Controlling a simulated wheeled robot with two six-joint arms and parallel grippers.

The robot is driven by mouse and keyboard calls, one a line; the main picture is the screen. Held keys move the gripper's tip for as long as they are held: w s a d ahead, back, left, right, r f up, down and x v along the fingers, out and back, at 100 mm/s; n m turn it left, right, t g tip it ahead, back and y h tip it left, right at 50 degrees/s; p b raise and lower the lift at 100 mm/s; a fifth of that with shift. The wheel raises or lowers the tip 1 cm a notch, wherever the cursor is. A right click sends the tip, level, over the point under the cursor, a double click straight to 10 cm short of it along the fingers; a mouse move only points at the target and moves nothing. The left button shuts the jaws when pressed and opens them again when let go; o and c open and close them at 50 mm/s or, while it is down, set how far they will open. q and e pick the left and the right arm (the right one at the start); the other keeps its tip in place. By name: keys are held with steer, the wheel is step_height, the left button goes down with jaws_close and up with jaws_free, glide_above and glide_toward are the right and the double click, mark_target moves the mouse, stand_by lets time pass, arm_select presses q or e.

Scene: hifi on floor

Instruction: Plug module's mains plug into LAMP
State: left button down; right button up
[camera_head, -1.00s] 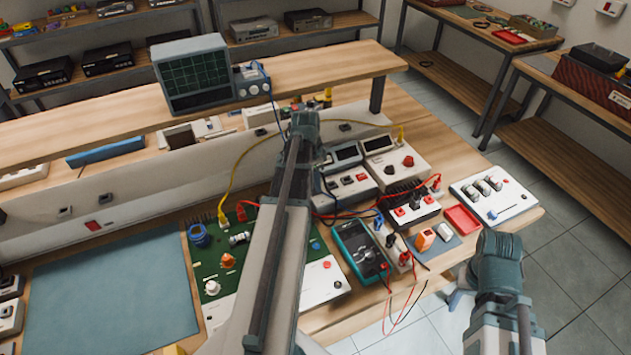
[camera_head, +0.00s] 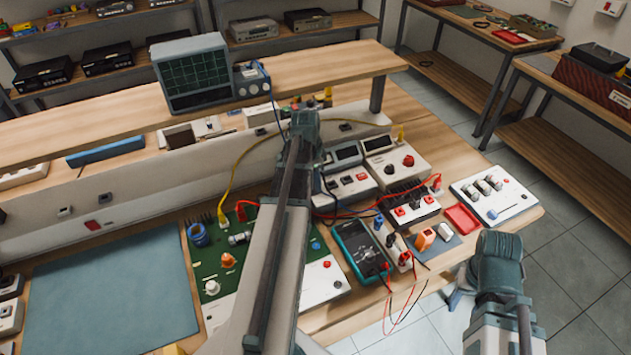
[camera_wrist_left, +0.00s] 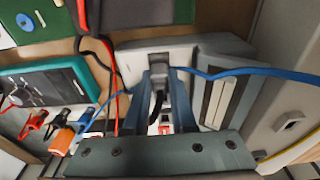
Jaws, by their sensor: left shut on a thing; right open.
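My left gripper (camera_wrist_left: 162,92) is shut on a small dark plug (camera_wrist_left: 157,78) with a black cord, between its two blue-grey fingers in the left wrist view. In the head view my left arm reaches over the bench, and the hand (camera_head: 303,125) is seen from behind, hiding its fingertips and the plug. A pale, grey-edged housing (camera_wrist_left: 145,55) lies just beyond the fingertips; I cannot tell whether the plug touches it. No LAMP label is readable. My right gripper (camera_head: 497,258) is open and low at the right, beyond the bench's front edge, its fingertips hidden.
A blue cable (camera_wrist_left: 240,72) runs right from near the fingertips. The teal multimeter (camera_head: 360,250), red and black leads, white instruments (camera_head: 395,165) and a green circuit board (camera_head: 215,262) crowd the bench. The shelf with the oscilloscope (camera_head: 193,73) stands behind. The blue mat (camera_head: 110,295) is clear.

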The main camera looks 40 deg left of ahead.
stand_by(0.4)
arm_select(q)
steer(key=c, duration=0.7)
jaws_free()
steer(key=shift+o, duration=0.2)
steer(key=shift+r, duration=0.1)
step_height(320, 180, up, 14)
steer(key=s+p, duration=0.1)
steer(key=p, duration=1.2)
steer(key=shift+s+a+f+p, duration=0.25)
steer(key=shift+a+p, duration=0.1)
steer(key=shift+a, duration=0.05)
steer(key=shift+r, duration=0.1)
step_height(320, 180, up, 5)
steer(key=p, duration=0.5)
